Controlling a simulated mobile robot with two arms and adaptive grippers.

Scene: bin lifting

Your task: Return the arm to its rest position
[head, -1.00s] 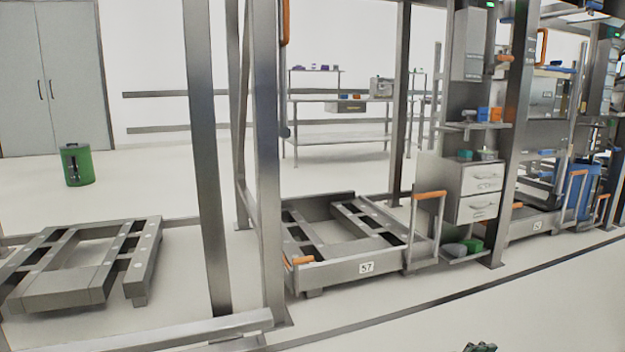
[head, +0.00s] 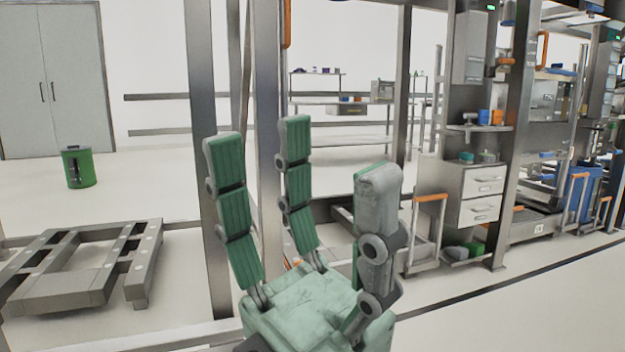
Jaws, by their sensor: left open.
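My left gripper (head: 300,185) stands large in the lower middle of the head view. Its several fingers, with green ribbed pads and grey joints, point up and are spread wide apart. Nothing is between them. Its pale green palm (head: 305,305) is at the bottom of the picture. The gripper appears in front of the steel posts and hides much of the low cart frame behind it. My right gripper does not show.
A steel post (head: 208,150) rises behind the gripper. A low pallet frame (head: 60,290) lies at the left. A drawer cabinet (head: 480,190) and an orange-handled cart (head: 425,235) stand at the right. A green bin (head: 78,168) stands back left. The floor at lower right is clear.

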